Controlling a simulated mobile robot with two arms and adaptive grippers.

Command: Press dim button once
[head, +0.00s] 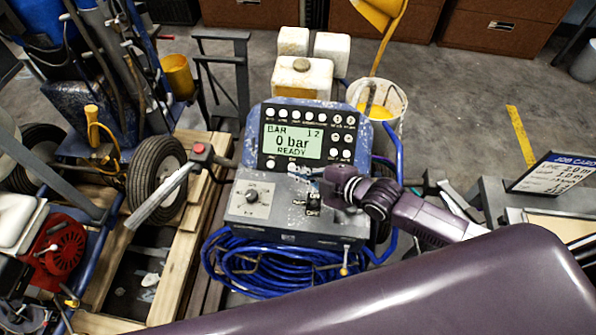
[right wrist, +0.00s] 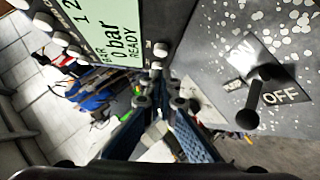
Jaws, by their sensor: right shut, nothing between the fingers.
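The control panel (head: 310,118) of the line striper has a green display (head: 292,141) reading "0 bar READY". Small round white buttons line its top, right side and lower edge. The lower-edge buttons include one at left (head: 270,163) and one near the middle (head: 292,166); their labels are too small to read, so I cannot tell which is dim. My right gripper (head: 306,176) is shut and empty, its tips just below the panel's lower edge. In the right wrist view its fingers (right wrist: 167,88) point toward a lower-edge button (right wrist: 160,50); contact cannot be told. My left gripper is out of view.
Below the panel, a grey box carries a round dial (head: 252,196) and a black ON/OFF switch (right wrist: 262,90), close to my right gripper. A coiled blue hose (head: 250,268) hangs underneath. A grey handle (head: 160,206) with a red button sticks out left.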

